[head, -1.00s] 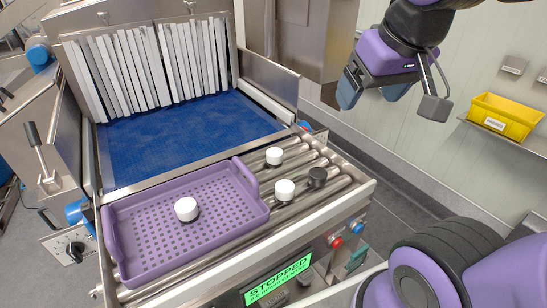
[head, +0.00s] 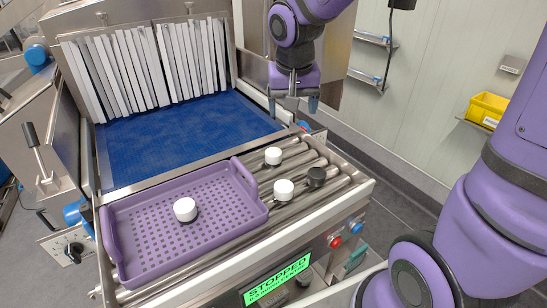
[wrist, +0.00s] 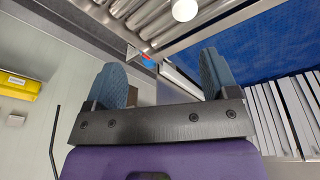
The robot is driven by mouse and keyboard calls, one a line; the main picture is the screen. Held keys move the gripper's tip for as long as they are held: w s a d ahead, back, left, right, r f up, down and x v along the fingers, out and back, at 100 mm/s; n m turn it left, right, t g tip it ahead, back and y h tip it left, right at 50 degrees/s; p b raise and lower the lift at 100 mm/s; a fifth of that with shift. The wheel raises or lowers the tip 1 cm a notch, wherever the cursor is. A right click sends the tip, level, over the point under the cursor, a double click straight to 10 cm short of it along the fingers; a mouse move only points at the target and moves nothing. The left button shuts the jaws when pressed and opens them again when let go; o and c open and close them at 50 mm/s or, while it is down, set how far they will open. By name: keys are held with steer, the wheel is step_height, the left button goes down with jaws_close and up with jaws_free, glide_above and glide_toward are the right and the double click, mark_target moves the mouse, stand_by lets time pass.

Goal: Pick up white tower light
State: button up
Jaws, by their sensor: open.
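Three short white cylinders with dark bases look like white tower lights. One (head: 184,208) stands inside the purple tray. One (head: 273,155) stands on the rollers at the back, and one (head: 284,188) stands on the rollers nearer the front. A black one (head: 316,176) stands just right of that. My gripper (head: 293,108) is open and empty, pointing down above and behind the back white light, apart from it. In the wrist view the open blue fingers (wrist: 162,75) frame the conveyor edge. One white light (wrist: 185,9) shows at the top, but I cannot tell which.
The purple tray (head: 151,267) lies on the rollers at left. Behind are a blue belt (head: 180,130) and white strip curtains (head: 150,65). Metal side walls flank the belt. A yellow bin (head: 487,108) sits on a wall shelf at right. The right-hand rollers have free room.

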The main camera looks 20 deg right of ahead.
steer(key=m+g, duration=0.1)
glide_toward(273, 152)
steer(key=shift+d+f, duration=0.2)
steer(key=f, duration=0.7)
steer(key=w+f, duration=0.1)
steer(key=f, duration=0.2)
steer(key=shift+d+f, duration=0.25)
steer(key=shift+d, duration=0.1)
steer(key=shift+c, duration=0.3)
steer(key=c, duration=1)
